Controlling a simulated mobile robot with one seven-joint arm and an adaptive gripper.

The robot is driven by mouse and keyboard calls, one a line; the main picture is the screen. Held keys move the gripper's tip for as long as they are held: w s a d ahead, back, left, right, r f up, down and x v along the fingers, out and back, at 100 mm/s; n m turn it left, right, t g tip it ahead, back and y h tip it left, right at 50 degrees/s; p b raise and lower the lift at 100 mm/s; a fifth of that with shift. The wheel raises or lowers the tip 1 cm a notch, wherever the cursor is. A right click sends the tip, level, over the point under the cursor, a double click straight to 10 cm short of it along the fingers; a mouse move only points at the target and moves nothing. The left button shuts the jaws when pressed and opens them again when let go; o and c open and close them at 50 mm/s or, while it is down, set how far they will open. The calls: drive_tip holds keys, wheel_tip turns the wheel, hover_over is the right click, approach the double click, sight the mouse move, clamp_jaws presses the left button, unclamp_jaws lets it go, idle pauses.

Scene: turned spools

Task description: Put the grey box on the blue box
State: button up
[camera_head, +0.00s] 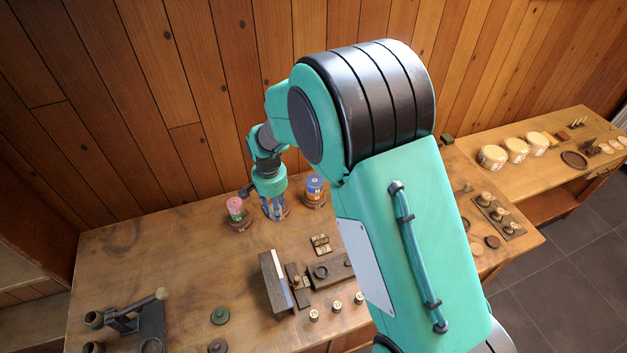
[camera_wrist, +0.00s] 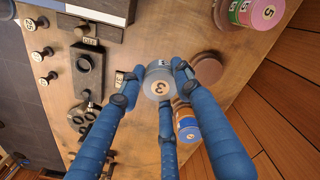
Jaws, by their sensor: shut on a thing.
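My gripper (camera_wrist: 157,82) is shut on a grey round box (camera_wrist: 157,69). The box has a tan top marked 3 and sits between my three blue fingers. In the head view my gripper (camera_head: 274,209) points down between two colored stacks, and the fingers hide most of the grey box. The blue box (camera_head: 315,181) is round and stands just right of my gripper, with an orange band below it, on a brown round base. It also shows in the wrist view (camera_wrist: 189,134), partly behind a finger. I cannot tell how high the grey box is held.
A pink and green stack (camera_head: 236,208) stands close left of my gripper. A bare brown disc (camera_wrist: 207,68) lies beside the held box. Dark wooden blocks (camera_head: 277,283) and small numbered pegs lie nearer the front. The wood-panel wall is close behind.

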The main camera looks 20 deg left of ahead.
drive_tip(key=w+d+p, duration=0.1)
drive_tip(key=w+d, duration=1)
drive_tip(key=d, duration=0.2)
drive_tip(key=shift+n+p, duration=0.4)
drive_tip(key=shift+w, duration=0.1)
drive_tip(key=w+a+p, duration=0.1)
drive_tip(key=w+a, duration=0.2)
drive_tip(key=w, duration=0.1)
drive_tip(key=w+a+f, duration=0.1)
drive_tip(key=w+a, duration=0.2)
drive_tip(key=w, duration=0.1)
drive_tip(key=w+a+p, duration=0.1)
drive_tip(key=w+a, duration=0.2)
drive_tip(key=w, duration=0.1)
drive_tip(key=shift+w+a+f+p, duration=0.15)
drive_tip(key=shift+w+a+p, duration=0.15)
drive_tip(key=shift+w+p, duration=0.05)
drive_tip(key=shift+f, duration=0.1)
drive_tip(key=shift+f+p, duration=0.5)
drive_tip(key=shift+f, duration=1.2)
drive_tip(key=shift+f, duration=0.1)
drive_tip(key=o, duration=1)
drive_tip(key=shift+c, duration=0.2)
